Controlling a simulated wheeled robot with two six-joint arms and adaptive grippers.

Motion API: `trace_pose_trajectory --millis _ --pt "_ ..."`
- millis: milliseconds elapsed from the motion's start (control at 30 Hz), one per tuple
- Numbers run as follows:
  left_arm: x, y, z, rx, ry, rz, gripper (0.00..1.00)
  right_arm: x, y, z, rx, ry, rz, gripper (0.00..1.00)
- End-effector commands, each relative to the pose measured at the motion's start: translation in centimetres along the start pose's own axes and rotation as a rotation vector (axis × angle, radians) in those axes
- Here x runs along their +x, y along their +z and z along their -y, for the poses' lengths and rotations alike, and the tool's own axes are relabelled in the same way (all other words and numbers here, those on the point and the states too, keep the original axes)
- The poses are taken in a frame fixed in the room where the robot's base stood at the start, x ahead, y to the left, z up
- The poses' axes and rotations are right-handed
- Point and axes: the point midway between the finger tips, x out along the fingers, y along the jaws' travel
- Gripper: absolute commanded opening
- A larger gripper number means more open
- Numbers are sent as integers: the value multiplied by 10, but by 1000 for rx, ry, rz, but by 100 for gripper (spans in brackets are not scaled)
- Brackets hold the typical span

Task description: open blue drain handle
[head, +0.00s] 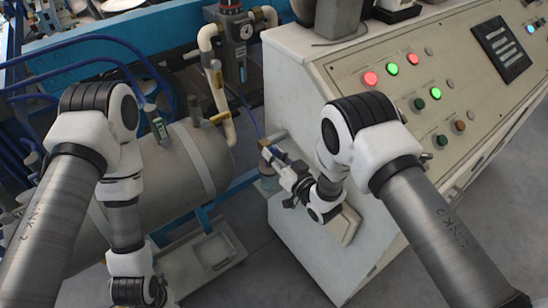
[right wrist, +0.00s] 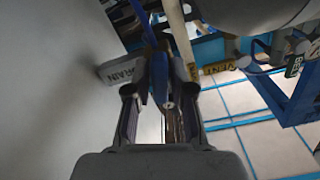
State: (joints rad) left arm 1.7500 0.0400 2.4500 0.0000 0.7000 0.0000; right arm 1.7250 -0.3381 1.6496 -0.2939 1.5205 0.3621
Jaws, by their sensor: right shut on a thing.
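The blue drain handle (right wrist: 159,85) shows in the right wrist view as a narrow blue piece between my fingers. A grey tag reading DRAIN (right wrist: 122,70) hangs just left of it. My right gripper (right wrist: 161,92) is shut on the handle. In the head view my right gripper (head: 272,157) reaches left from the front of the cream control cabinet, near small pipework; the handle is too small and covered there to make out its angle.
The cream control cabinet (head: 300,225) with lit buttons stands close on the right. A grey tank (head: 185,165) lies on the left. In the right wrist view a yellow tag (right wrist: 217,67) and a green tag (right wrist: 294,65) hang near pipes on the right.

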Motion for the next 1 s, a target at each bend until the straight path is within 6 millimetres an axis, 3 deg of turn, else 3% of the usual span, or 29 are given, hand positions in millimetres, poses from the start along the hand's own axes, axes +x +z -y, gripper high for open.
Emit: trace_pose_trajectory --millis 400,1000 --pt "17 0 0 0 0 0 40 2 -2 0 -258 -1 -7 0" --pt "19 0 0 0 0 0 40 2 -3 0 -312 -1 -7 0"
